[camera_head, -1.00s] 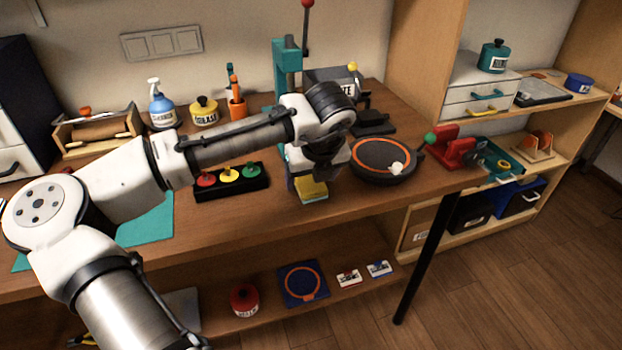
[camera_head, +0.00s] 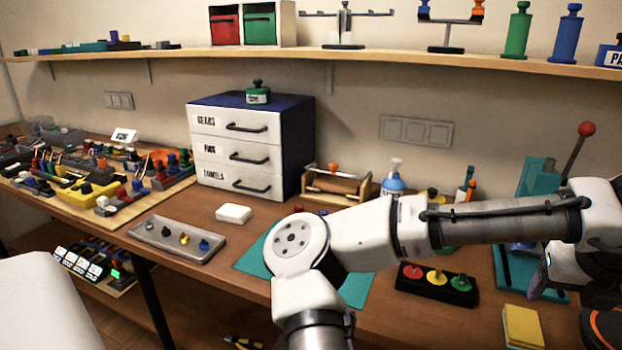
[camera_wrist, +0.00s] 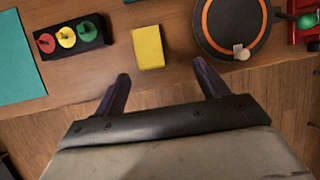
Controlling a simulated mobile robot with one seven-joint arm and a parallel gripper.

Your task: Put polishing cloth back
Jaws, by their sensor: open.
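A yellow folded pad, which looks like the polishing cloth (camera_head: 523,326), lies flat near the front edge of the wooden table. It also shows in the wrist view (camera_wrist: 148,47), just beyond my fingertips and roughly between their lines. My gripper (camera_wrist: 160,72) is open and empty, its two dark fingers spread apart and clear of the cloth. In the head view my wrist is at the right edge, above and right of the cloth, and the fingers are mostly hidden.
A black stand with red, yellow and green knobs (camera_head: 437,285) sits left of the cloth. An orange-ringed round plate (camera_wrist: 232,25) with a small pale piece is on its right. A drawer cabinet (camera_head: 235,150) stands farther left, and a shelf (camera_head: 370,57) runs above.

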